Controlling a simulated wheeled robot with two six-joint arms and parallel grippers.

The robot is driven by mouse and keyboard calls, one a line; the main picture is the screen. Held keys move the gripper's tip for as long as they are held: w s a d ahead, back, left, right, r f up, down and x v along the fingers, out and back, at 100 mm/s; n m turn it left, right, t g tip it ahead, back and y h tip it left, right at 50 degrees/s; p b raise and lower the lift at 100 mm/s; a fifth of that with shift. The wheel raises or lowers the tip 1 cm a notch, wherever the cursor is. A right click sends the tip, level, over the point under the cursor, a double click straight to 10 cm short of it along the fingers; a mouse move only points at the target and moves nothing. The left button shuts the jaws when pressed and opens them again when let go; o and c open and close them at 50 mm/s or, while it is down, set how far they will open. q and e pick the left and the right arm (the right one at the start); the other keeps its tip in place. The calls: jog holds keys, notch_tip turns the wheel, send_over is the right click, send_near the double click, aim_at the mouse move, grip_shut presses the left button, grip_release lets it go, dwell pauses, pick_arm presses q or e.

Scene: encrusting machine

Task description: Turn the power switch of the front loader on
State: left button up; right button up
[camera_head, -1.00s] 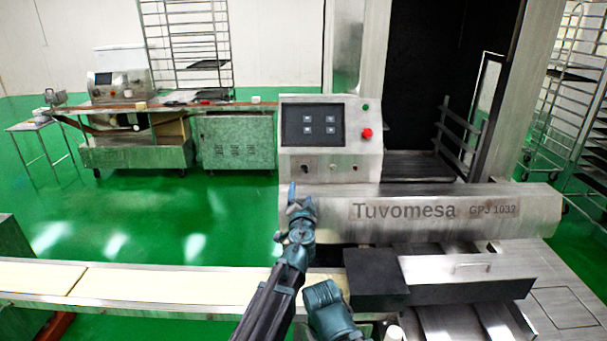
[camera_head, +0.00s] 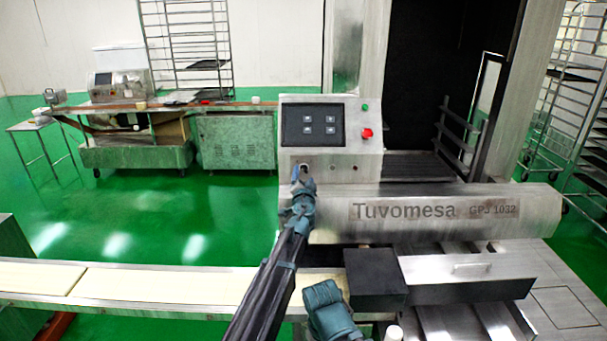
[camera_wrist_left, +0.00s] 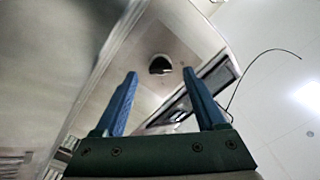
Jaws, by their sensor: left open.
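The front loader's control box (camera_head: 365,165) stands at the centre of the head view, with a screen, a green button, a red button and a row of small controls below the screen. My left gripper (camera_head: 300,173) is at the lower left of this panel and hides the leftmost small control there. In the left wrist view, the open fingers (camera_wrist_left: 158,100) are empty. A dark round knob (camera_wrist_left: 160,64), which looks like the power switch, lies ahead, between and beyond the fingertips. I cannot tell its setting.
The steel cover marked Tuvomesa (camera_head: 335,228) lies right of my left arm. A dark box (camera_head: 375,280) sits below it. A conveyor (camera_head: 150,288) runs across the lower left. Green floor (camera_head: 130,225) is free behind it. Machines and racks stand farther back.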

aim_at(303, 171)
pick_arm(q)
jog(key=shift+w, duration=1.55)
grip_shut()
